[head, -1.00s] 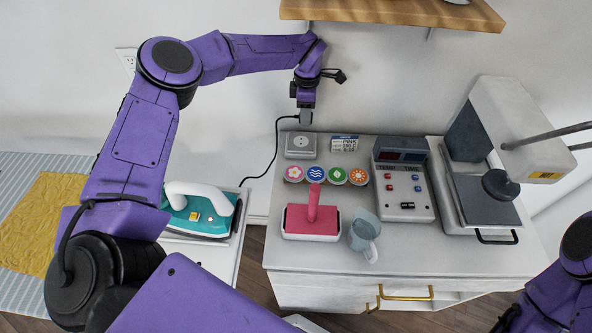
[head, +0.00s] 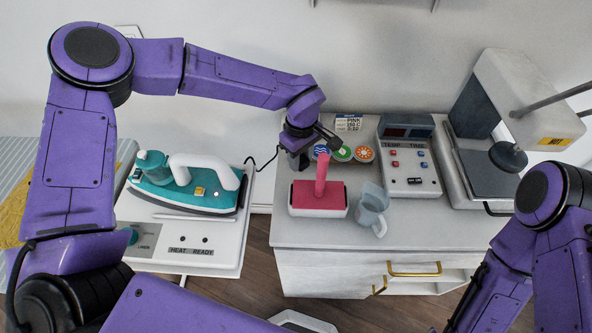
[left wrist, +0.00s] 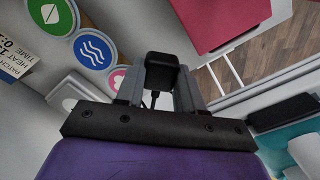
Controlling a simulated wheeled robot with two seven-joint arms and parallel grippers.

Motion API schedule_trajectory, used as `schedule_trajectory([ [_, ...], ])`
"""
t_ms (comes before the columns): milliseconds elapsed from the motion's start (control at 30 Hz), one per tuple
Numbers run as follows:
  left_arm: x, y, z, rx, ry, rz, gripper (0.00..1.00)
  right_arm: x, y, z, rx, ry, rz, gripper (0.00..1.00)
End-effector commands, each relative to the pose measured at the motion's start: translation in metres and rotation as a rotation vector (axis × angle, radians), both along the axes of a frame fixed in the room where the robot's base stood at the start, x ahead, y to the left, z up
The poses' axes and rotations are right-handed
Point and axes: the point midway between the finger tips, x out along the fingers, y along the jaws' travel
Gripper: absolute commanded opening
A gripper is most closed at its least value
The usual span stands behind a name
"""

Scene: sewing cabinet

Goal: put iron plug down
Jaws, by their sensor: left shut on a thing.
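My left gripper (head: 298,162) is at the left edge of the white cabinet top, just behind the red-handled tool. In the left wrist view it is shut on the black iron plug (left wrist: 162,72), which sits between the two grey fingers with its cord behind. My right gripper is out of view.
The red-handled tool (head: 319,198) and a clear jug (head: 373,208) stand at the front. Round badges (head: 363,153), a control box (head: 408,160) and a press (head: 490,170) stand further back and right. A gap separates the iron station (head: 205,252) from the cabinet.

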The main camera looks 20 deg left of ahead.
Motion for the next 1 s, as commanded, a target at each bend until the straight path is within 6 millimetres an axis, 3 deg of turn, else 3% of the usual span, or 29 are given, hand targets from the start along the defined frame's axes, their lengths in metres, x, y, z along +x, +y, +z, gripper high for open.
schedule_trajectory([
  [333,0.000,0.001,-0.049,0.000,0.001,0.003,0.00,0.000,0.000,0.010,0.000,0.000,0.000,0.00],
  [1000,0.001,0.001,-0.064,0.000,-0.002,0.005,0.00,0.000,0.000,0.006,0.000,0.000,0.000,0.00],
])
